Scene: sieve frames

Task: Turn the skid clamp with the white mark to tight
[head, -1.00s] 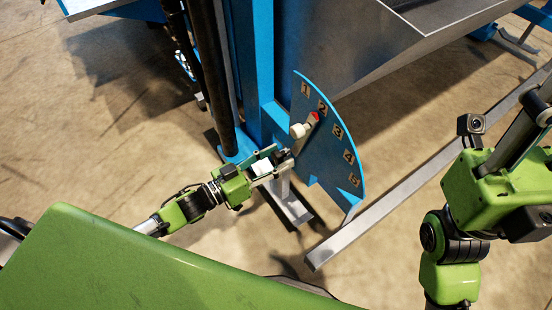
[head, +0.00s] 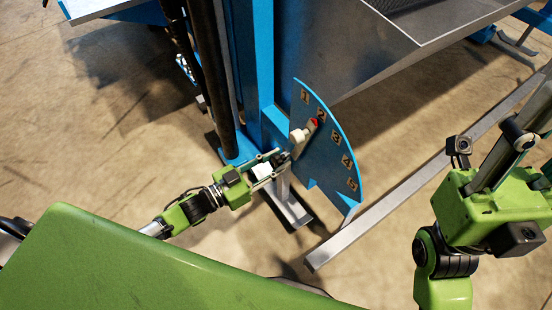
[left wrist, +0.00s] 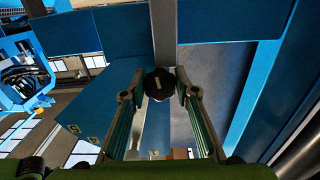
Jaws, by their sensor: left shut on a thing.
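The skid clamp shows in the left wrist view as a dark round knob (left wrist: 158,84) with a short pale mark on its face, below the end of a grey bar. My left gripper (left wrist: 160,82) has its two fingertips on either side of this knob and is shut on it. In the head view my left gripper (head: 287,158) reaches in from the left to the lower left edge of a blue numbered plate. There the knob is mostly hidden by the fingers. My right arm (head: 490,205) is at the right; its fingers cannot be made out clearly.
The blue plate (head: 322,165) carries numbers 1 to 5. A pale-knobbed lever (head: 299,136) with a red tip lies near 2. Below stands a grey skid foot (head: 292,208). A long grey rail (head: 400,198) crosses the floor. The sieve's sloping metal body (head: 350,55) is above.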

